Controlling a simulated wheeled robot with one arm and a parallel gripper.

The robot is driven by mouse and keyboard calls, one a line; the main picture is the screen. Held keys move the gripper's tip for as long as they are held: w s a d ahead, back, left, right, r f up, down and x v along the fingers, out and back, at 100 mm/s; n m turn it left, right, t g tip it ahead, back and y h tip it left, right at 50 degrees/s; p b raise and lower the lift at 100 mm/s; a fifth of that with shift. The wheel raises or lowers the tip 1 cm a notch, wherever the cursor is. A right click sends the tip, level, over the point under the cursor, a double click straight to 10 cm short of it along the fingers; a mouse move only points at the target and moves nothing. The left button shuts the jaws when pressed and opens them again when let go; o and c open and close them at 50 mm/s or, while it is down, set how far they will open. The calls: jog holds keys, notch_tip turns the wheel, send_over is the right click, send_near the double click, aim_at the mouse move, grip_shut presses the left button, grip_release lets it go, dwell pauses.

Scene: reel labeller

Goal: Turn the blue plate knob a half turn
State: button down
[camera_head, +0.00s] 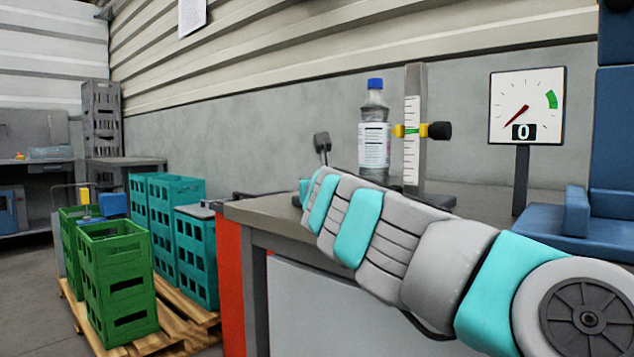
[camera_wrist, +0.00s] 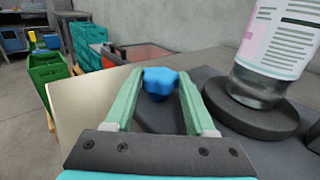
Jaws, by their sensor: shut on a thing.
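The blue plate knob (camera_wrist: 160,82) sits at the front of a dark base in the wrist view. My gripper (camera_wrist: 161,76) has its two pale green fingers on either side of the knob and is shut on it. The knob's lower part and the head view of it are hidden; in the head view my arm covers that spot. A clear bottle with a blue cap and white label (camera_head: 375,135) stands upright behind my arm. In the wrist view it stands on a round dark plate (camera_wrist: 238,113), to the right of my gripper.
A post with a white scale (camera_head: 411,140) and a black knob (camera_head: 439,131) stands beside the bottle. A dial (camera_head: 527,105) reads 0, its red needle pointing lower left, away from the green band. Green crates (camera_head: 117,280) and teal crates (camera_head: 196,250) stand on a pallet at left.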

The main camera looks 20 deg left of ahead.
jog(key=shift+c, duration=1.3)
grip_release()
jog(key=shift+s, duration=0.15)
jog(key=shift+v, duration=3.75)
